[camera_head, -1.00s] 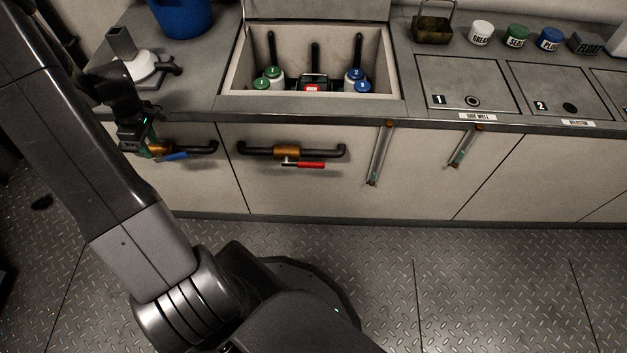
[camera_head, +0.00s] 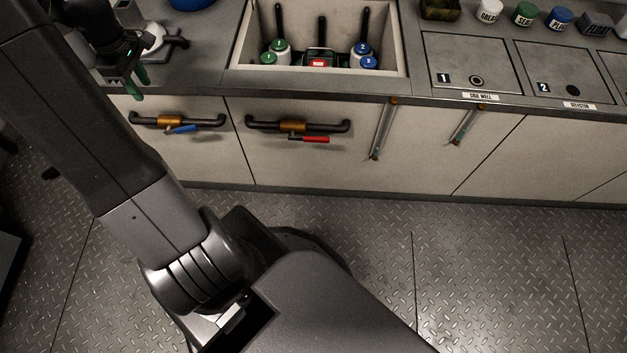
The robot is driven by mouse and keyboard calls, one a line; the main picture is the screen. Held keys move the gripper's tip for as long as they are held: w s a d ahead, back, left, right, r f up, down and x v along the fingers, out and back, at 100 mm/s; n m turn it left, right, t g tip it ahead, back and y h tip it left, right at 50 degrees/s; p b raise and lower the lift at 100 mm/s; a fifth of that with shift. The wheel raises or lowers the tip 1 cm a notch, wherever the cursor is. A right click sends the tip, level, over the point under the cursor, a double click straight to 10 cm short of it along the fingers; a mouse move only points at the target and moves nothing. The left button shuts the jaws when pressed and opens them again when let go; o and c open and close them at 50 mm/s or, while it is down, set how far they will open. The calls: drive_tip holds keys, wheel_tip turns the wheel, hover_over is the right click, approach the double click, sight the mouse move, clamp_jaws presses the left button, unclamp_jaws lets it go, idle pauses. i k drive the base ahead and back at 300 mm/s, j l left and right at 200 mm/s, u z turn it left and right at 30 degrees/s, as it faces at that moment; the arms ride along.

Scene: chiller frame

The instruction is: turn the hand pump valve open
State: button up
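A valve with a brass body (camera_head: 177,120) sits in a dark pipe on the left front panel, below the pump-like fitting on the counter. Its blue lever (camera_head: 182,129) lies roughly along the pipe, pointing right. A second brass valve (camera_head: 291,127) with a red lever (camera_head: 316,139) is on the panel to its right, its lever also roughly along the pipe. No label shows which one is the hand pump valve. My gripper (camera_head: 138,87) is above and left of the blue lever, in front of the counter edge, apart from both valves. Its green-tipped fingers look parted and empty.
A white and dark fitting (camera_head: 160,40) stands on the counter behind my gripper. An open bin (camera_head: 240,60) holds green- and blue-capped bottles. Two tubes (camera_head: 382,130) hang on the front to the right. Jars line the back right. The floor ahead is clear.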

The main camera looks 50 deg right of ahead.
sight(169, 131)
drive_tip(key=k+z, duration=0.25)
drive_tip(key=k, duration=0.45)
drive_tip(key=k+l+z, duration=0.25)
drive_tip(key=k, duration=0.45)
drive_tip(key=i+u, duration=0.25)
drive_tip(key=i, duration=0.3)
drive_tip(key=i+u, duration=0.3)
drive_tip(key=i, duration=0.2)
